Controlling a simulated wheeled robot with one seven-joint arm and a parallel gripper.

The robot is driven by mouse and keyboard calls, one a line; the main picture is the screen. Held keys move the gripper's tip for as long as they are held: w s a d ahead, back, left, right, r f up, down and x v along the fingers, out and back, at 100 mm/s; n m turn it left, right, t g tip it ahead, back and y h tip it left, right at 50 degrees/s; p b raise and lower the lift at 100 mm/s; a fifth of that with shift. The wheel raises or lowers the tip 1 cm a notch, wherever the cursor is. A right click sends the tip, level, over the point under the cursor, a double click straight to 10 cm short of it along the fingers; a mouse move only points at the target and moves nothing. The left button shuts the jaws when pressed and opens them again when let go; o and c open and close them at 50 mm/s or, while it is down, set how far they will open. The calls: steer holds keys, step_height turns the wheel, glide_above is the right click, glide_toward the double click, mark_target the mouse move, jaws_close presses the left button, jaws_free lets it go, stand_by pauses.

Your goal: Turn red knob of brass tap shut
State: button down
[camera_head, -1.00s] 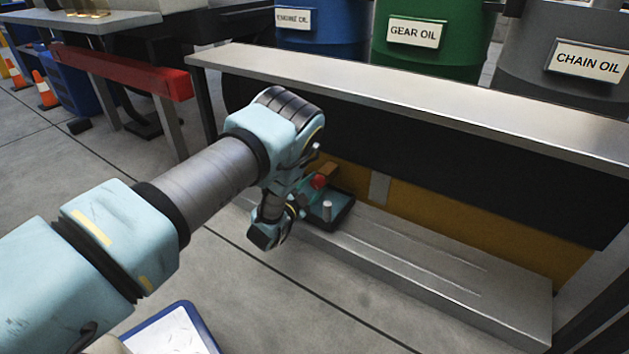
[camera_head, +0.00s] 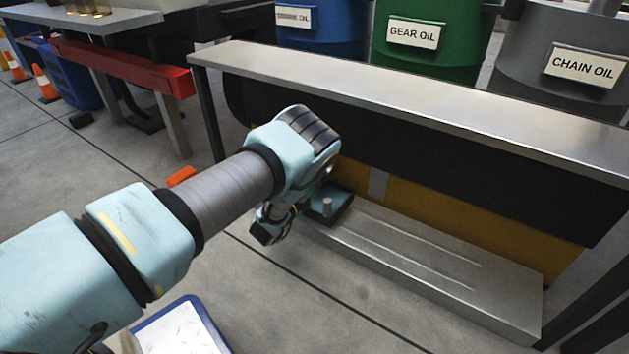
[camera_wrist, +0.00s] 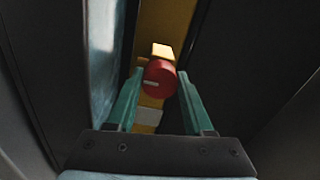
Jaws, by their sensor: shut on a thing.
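The red knob (camera_wrist: 157,79) shows in the wrist view between the green fingers of my gripper (camera_wrist: 160,76). The gripper is shut on it, one finger on each side. A pale line on the knob's face lies nearly level in that picture. A small bright yellow piece (camera_wrist: 162,51) shows just above the knob; I cannot tell whether it belongs to the brass tap. In the head view my arm hides the knob, the tap and the fingertips.
The metal bench top (camera_head: 400,100) runs above. Blue, green (camera_head: 425,55) and grey drums stand behind.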

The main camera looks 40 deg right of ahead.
stand_by(0.4)
steer(key=shift+c, duration=1.4)
jaws_free()
